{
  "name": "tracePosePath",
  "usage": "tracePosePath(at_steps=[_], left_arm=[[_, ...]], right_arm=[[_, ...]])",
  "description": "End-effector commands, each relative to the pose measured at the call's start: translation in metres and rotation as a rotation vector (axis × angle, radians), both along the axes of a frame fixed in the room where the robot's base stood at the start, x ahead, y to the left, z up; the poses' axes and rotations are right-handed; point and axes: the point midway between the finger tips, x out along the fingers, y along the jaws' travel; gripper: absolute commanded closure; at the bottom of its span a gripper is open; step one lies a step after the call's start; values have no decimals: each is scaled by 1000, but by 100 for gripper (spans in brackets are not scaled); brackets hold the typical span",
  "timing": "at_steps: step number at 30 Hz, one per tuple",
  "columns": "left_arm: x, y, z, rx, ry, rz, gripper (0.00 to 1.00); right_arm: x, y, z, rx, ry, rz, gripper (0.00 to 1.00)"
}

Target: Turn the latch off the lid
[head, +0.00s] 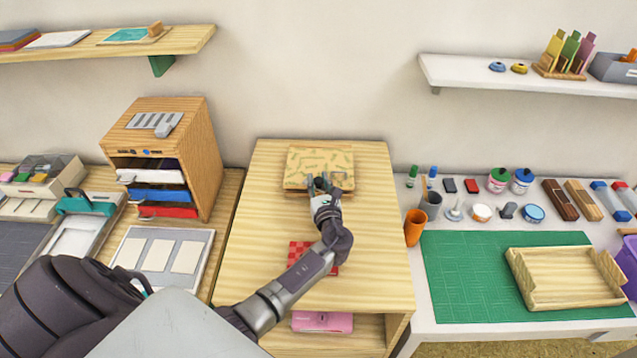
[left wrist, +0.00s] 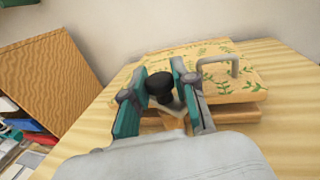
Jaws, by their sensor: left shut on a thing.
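A wooden box with a leaf-patterned lid (head: 305,160) sits at the back of the wooden cabinet top; the lid also shows in the left wrist view (left wrist: 220,88). A grey handle (left wrist: 234,60) stands up on the lid. My left gripper (head: 322,184) is at the front edge of the box. In the left wrist view its teal fingers are on either side of a dark round knob, the latch (left wrist: 160,84), and are shut on it. A pale wooden piece shows below the knob. The gripper hides the latch in the head view. My right gripper is not in view.
A red checked item (head: 299,250) lies under my left forearm on the cabinet top (head: 380,240). A wooden drawer organizer (head: 200,160) stands to the left. A white table with a green mat (head: 465,270) and a wooden tray (head: 565,277) is to the right.

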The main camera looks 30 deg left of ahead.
Motion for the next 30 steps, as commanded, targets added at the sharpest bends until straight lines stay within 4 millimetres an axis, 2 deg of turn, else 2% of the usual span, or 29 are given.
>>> tracePosePath(at_steps=[1, 15, 22, 30], left_arm=[[2, -1, -2, -1, -6, 44, 100], [2, 0, -2, 2, -6, 426, 100], [1, 1, 0, 3, -6, 530, 100], [1, 1, 3, 4, -6, 576, 100]], right_arm=[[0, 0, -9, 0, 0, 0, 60], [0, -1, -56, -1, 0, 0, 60], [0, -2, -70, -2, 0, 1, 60], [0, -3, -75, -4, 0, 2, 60]])
